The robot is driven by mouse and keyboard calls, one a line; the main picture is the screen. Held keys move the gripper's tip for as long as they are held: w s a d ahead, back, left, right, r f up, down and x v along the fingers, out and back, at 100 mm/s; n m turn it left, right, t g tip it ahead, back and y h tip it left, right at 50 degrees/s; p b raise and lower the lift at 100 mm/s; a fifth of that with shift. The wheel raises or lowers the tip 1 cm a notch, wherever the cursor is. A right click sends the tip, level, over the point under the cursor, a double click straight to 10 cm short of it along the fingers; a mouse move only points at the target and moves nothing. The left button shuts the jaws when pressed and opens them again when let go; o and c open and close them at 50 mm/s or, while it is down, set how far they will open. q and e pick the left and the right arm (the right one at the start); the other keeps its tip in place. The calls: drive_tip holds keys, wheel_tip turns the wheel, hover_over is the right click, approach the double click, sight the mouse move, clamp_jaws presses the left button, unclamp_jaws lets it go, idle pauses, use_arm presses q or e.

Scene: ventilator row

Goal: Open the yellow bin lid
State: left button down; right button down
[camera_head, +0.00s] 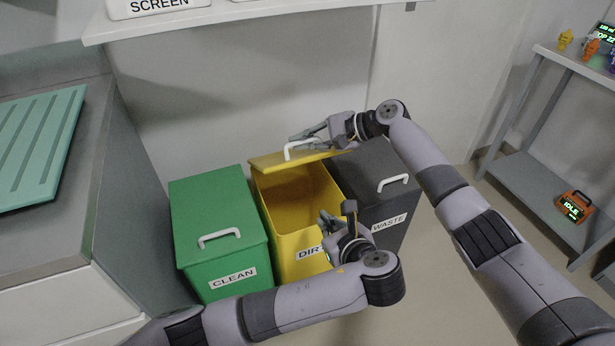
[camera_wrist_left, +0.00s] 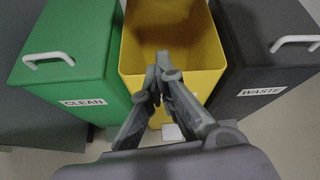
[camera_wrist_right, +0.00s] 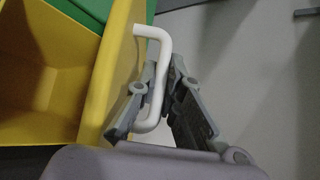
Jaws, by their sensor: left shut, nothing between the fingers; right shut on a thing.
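The yellow bin (camera_head: 281,205), labelled with a word starting "DIR", stands between the green and grey bins. Its yellow lid (camera_head: 285,160) is swung up at the back, so the inside shows. My right gripper (camera_head: 299,137) is shut on the lid's white handle (camera_head: 302,149); the handle (camera_wrist_right: 153,75) lies between its fingers in the right wrist view. My left gripper (camera_head: 323,222) is shut and empty at the front of the yellow bin. In the left wrist view its fingertips (camera_wrist_left: 160,75) are together over the bin's front wall.
The green CLEAN bin (camera_head: 218,220) is left and the dark grey WASTE bin (camera_head: 378,170) right, both lids closed with white handles. A shelf overhangs behind (camera_head: 240,13). A counter (camera_head: 40,235) stands left, a metal rack (camera_head: 540,185) right. Floor is clear right of the bins.

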use_arm(q)
drive_tip(key=w+a+r+m, duration=0.1)
drive_tip(key=w, duration=0.5)
drive_tip(key=w+a+r+t, duration=0.1)
drive_tip(key=w+a, duration=0.1)
drive_tip(key=w, duration=0.3)
drive_tip(key=shift+w+r+m+t+y, duration=0.3)
drive_tip(key=shift+w+m, duration=0.1)
drive_tip(key=shift+a+r, duration=0.1)
